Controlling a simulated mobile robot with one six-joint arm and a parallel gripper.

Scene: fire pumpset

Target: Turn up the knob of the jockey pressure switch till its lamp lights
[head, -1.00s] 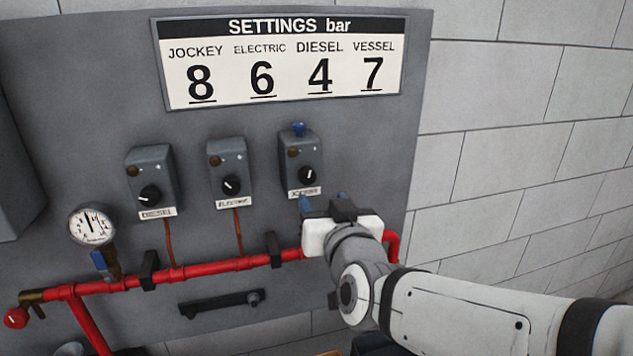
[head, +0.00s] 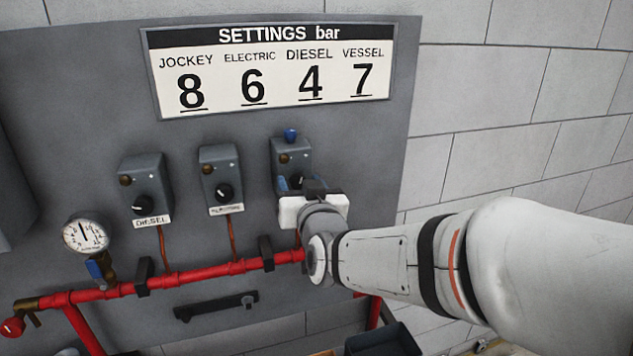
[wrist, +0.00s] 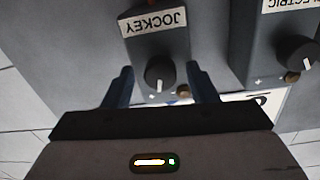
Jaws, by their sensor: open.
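The jockey pressure switch (head: 291,153) is a grey box at the right end of the row on the panel, with a blue piece on top. In the wrist view it appears upside down, with its JOCKEY label (wrist: 153,21) and black knob (wrist: 160,72). The knob's white mark points toward my gripper in that view. The small brown round lamp (wrist: 183,91) looks unlit. My gripper (wrist: 160,78) is open, its two blue fingers on either side of the knob in the picture; contact cannot be told. In the head view my gripper (head: 296,184) covers the box's lower part.
The electric switch (head: 221,175) and diesel switch (head: 146,185) stand to the left. A red pipe (head: 200,274) runs below, with a gauge (head: 86,234) at left. The settings board (head: 268,66) above reads jockey 8, electric 6, diesel 4, vessel 7.

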